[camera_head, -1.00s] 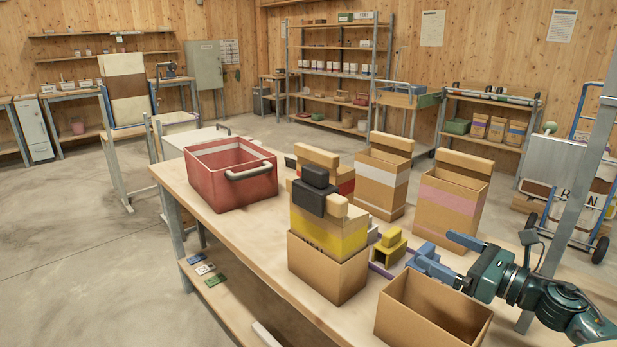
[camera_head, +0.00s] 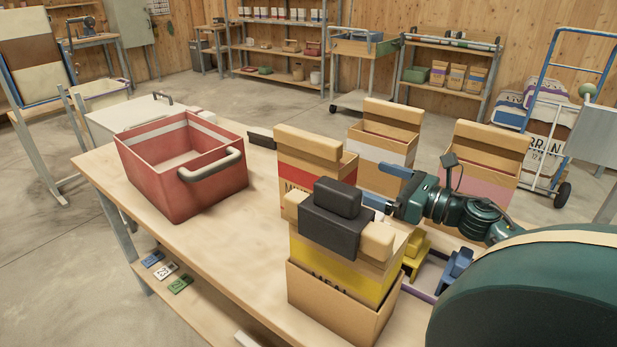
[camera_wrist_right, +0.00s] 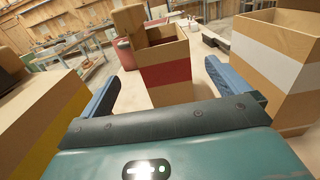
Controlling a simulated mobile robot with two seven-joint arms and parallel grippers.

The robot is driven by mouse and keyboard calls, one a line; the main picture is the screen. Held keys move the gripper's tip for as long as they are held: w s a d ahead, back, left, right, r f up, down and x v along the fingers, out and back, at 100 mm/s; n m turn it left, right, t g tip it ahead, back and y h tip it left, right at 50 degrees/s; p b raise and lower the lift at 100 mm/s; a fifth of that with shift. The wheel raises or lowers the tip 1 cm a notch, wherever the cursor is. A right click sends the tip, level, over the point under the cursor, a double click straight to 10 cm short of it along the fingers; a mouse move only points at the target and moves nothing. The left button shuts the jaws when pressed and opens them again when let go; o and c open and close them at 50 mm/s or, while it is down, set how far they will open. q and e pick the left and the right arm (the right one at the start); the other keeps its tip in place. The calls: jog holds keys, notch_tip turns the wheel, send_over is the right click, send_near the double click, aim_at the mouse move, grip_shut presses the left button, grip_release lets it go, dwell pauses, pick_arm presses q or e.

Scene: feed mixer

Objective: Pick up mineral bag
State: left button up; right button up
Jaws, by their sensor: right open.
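The mineral bag (camera_head: 299,183) is a tan bag with a red band and part of its lettering visible. It stands upright on the table behind the yellow-banded bag, with a tan roll along its top. My right gripper (camera_head: 385,187) is open and empty, just right of the mineral bag. In the right wrist view the mineral bag (camera_wrist_right: 166,74) stands ahead, in the gap between the two blue fingers of the right gripper (camera_wrist_right: 170,91). The fingers appear apart from it. My left gripper is not in view.
A yellow-banded bag (camera_head: 335,262) with a black block on top sits in an open box in front. A white-banded bag (camera_head: 382,151) and a pink-banded bag (camera_head: 485,172) stand behind. A red crate (camera_head: 170,190) is at the left. The table (camera_head: 225,260) is bare in front of it.

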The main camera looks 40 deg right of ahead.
aim_at(347, 171)
jog(key=x, duration=0.5)
jog(key=shift+b+x, duration=0.4)
jog(key=shift+x, duration=2.8)
jog(key=shift+d, duration=0.15)
jog(key=shift+c, duration=0.4)
jog(key=c, duration=1.9)
jog(key=shift+r, duration=0.2)
jog(key=shift+c, duration=0.4)
